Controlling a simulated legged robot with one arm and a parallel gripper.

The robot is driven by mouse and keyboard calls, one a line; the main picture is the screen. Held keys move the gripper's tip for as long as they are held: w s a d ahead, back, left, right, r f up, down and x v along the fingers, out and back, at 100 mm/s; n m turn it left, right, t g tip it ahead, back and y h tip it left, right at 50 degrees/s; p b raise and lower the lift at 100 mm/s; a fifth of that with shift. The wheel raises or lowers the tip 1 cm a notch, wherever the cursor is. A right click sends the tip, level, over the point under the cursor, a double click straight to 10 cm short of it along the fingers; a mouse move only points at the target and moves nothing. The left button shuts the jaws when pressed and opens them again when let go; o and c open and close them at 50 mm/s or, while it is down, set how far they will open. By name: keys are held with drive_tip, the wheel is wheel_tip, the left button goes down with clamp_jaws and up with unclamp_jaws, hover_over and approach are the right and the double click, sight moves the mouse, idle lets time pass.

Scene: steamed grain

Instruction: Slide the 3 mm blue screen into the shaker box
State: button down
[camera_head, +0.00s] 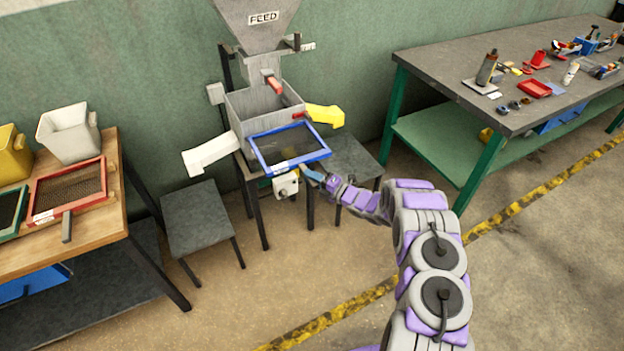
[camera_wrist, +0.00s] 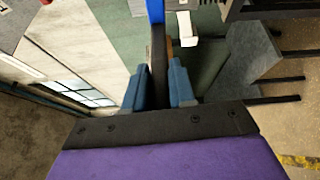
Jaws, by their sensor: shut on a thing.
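The blue-framed screen (camera_head: 290,148) is at the front of the grey shaker box (camera_head: 259,103), roughly level, with its dark mesh facing up. Its far edge overlaps the box front in the head view; I cannot tell how far in it sits. My gripper (camera_head: 312,174) is at the screen's near edge, to the right of a pale label. In the wrist view my gripper (camera_wrist: 160,88) is shut on a dark handle (camera_wrist: 159,55) that joins the blue frame (camera_wrist: 155,10). The slot of the box is hidden behind the screen.
A FEED hopper (camera_head: 258,20) stands above the box. A white chute (camera_head: 210,153) and a yellow chute (camera_head: 325,115) stick out at its sides. A wooden table (camera_head: 100,218) at left holds a red-framed screen (camera_head: 70,190). A workbench (camera_head: 450,75) with tools stands at right.

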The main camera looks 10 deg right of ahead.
drive_tip(key=shift+w+a+r+b, duration=0.1)
drive_tip(key=shift+w+b, duration=0.15)
drive_tip(key=shift+w, duration=0.2)
drive_tip(key=shift+w+a+r+b, duration=0.1)
drive_tip(key=shift+w+b, duration=0.1)
drive_tip(key=shift+w, duration=0.2)
